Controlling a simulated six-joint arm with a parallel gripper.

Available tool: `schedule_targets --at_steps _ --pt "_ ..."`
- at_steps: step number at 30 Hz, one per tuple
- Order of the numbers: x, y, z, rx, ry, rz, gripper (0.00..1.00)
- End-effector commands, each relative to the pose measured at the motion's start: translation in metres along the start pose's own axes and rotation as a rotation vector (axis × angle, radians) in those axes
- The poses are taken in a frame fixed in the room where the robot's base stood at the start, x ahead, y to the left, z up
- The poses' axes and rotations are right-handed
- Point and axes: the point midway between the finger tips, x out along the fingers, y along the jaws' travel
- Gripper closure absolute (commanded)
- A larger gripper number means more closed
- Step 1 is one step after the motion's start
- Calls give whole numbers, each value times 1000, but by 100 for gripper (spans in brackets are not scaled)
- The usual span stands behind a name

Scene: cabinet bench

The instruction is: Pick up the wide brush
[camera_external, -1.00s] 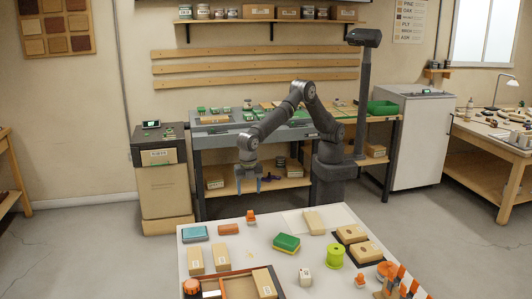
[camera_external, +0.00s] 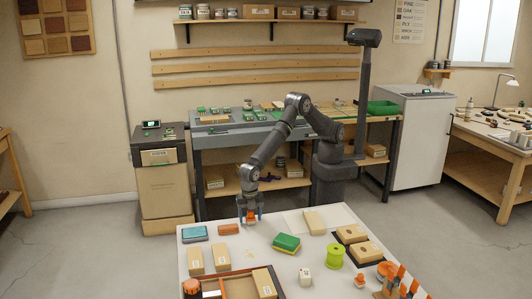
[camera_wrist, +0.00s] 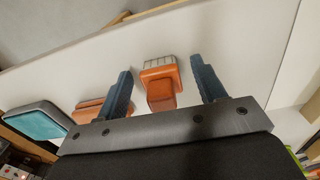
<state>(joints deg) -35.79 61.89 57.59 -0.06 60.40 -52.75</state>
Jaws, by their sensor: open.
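The wide brush, orange with a pale ribbed end, stands near the back edge of the white table. It shows in the wrist view (camera_wrist: 160,82) between my two fingers, and in the external view (camera_external: 250,218) it is partly hidden by the gripper. My gripper (camera_external: 250,210) points down over it. In the wrist view my gripper (camera_wrist: 160,68) is open, with a gap between each finger and the brush.
On the white table (camera_external: 225,284), a teal block (camera_external: 195,233) and an orange block (camera_external: 229,229) lie left of the brush. A green-and-yellow sponge (camera_external: 286,243), a lime spool (camera_external: 335,257) and cardboard boxes (camera_external: 350,233) stand to its right and front.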

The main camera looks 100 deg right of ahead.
Motion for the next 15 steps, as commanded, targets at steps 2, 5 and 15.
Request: schedule_targets --at_steps 2,5,15 --pt "1 0 0 0 1 1 36" --pt "1 0 0 0 1 1 36" --pt "1 0 0 0 1 1 84"
